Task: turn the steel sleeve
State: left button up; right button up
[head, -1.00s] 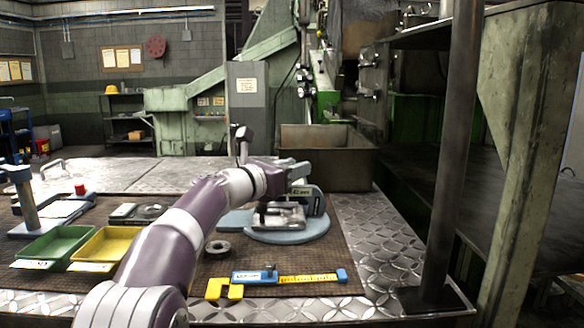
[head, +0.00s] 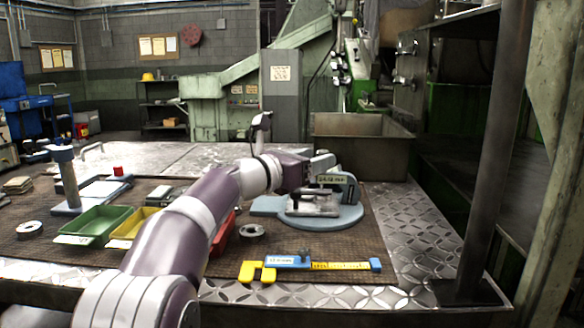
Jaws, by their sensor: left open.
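A short steel ring (head: 252,231), which may be the sleeve, lies flat on the dark mat, left of a round blue-grey base (head: 345,222). Another similar ring (head: 29,229) lies at the far left. A flat steel block (head: 314,205) with a bar-like handle sits on the round base. A blue-grey gauge-like part with a small display (head: 331,180) stands behind it. My left gripper (head: 322,166) is open above the back of this fixture. Its fingertips are partly hidden, and I cannot tell whether they touch anything. My right gripper is out of view.
A yellow-blue caliper (head: 310,264) lies at the mat's front. Green (head: 96,226) and yellow (head: 130,228) trays and a red tray (head: 224,233) sit left. A blue-grey post stand (head: 67,180) rises behind them. A metal bin (head: 362,147) stands behind; a dark post (head: 490,160) rises right.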

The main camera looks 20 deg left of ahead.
pick_arm(q)
jog(key=v, duration=0.8)
